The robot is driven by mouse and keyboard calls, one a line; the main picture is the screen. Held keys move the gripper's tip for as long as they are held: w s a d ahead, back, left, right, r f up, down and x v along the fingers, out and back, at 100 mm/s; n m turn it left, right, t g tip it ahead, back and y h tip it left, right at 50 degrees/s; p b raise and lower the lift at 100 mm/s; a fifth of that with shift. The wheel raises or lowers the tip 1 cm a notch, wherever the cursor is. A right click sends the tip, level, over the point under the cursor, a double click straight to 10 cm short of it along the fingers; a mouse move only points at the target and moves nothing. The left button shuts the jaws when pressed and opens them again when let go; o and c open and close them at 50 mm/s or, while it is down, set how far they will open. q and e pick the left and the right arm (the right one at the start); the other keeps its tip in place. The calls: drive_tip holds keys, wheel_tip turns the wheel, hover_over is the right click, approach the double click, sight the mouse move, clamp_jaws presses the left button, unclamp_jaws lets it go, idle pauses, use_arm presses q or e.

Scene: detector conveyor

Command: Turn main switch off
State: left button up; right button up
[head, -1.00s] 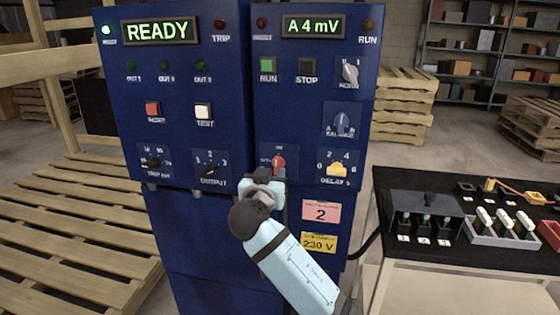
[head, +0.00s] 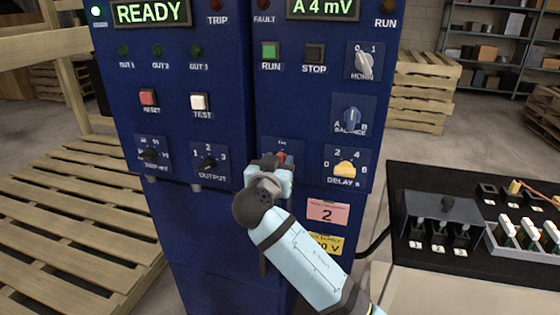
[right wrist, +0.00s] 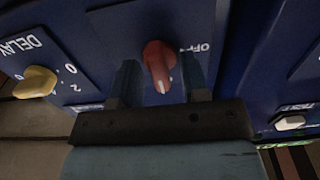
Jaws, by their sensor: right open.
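The main switch is a red rotary knob (head: 281,156) on the blue panel, largely hidden behind my right gripper in the head view. In the right wrist view the red knob (right wrist: 158,65) shows between my fingers, with "OFF" lettered to its right. My right gripper (head: 275,165) is in front of the switch. In the right wrist view the right gripper (right wrist: 158,80) is open, one finger on each side of the knob, with gaps visible. I cannot tell whether the fingertips touch the panel. My left gripper is not in view.
The display (head: 150,12) reads READY. The yellow delay knob (head: 345,169) is right of the switch, the output knob (head: 208,163) left. A black-topped bench (head: 440,260) with switches and fuses stands at right. Wooden pallets (head: 70,230) lie at left.

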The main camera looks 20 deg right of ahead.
drive_tip(key=c, duration=0.6)
drive_tip(key=shift+o, duration=0.2)
